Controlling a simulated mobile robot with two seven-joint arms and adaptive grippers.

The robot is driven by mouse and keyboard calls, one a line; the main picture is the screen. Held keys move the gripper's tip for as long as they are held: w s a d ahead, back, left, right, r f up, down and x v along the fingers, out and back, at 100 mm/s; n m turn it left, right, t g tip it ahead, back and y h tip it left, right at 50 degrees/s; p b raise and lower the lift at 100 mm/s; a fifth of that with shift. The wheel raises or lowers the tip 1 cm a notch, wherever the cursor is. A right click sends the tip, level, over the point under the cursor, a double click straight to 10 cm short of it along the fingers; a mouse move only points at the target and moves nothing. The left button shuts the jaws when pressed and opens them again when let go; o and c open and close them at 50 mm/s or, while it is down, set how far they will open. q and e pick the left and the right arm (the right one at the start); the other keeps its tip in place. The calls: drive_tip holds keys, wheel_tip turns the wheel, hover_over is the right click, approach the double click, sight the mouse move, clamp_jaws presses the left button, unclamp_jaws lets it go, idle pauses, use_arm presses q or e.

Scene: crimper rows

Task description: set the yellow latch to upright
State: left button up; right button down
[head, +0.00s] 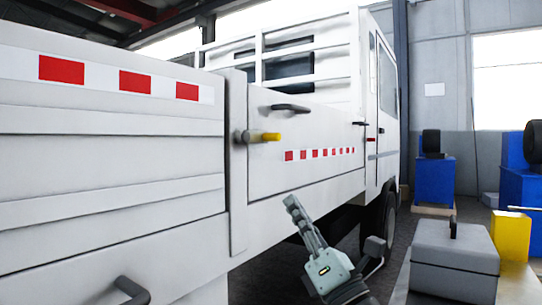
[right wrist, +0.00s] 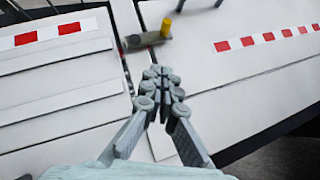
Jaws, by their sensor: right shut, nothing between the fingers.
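The yellow latch (head: 264,137) is on the white truck's side, by the seam between two side panels. Its yellow grip lies level and points right from a grey pivot (head: 243,136). In the right wrist view the yellow grip (right wrist: 166,27) shows at the top, just beyond the fingertips, with the grey pivot body beside it. My right gripper (head: 293,204) is below and right of the latch in the head view, apart from it. Its fingers are together and empty, also in the right wrist view (right wrist: 160,78). My left gripper is not in view.
The truck's side panel (head: 110,135) fills the left. A dark handle (head: 291,107) sits above right of the latch, another (head: 132,290) at lower left. A grey case (head: 455,255) and a yellow block (head: 510,236) stand at right. Space before the latch looks clear.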

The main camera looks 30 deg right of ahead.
drive_tip(key=p, duration=0.3)
approach(265, 140)
drive_tip(key=w, duration=0.3)
wheel_tip(265, 140, up, 3)
drive_tip(key=shift+w+d+f+p, duration=0.1)
drive_tip(key=shift+w+f+p, duration=0.1)
drive_tip(key=shift+p, duration=0.35)
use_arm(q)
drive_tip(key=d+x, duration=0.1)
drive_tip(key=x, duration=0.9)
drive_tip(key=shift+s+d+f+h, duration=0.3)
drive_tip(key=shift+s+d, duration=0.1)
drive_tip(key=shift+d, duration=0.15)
use_arm(e)
drive_tip(key=shift+w+d+r, duration=0.1)
drive_tip(key=shift+d+r, duration=0.15)
drive_tip(key=shift+r, duration=0.2)
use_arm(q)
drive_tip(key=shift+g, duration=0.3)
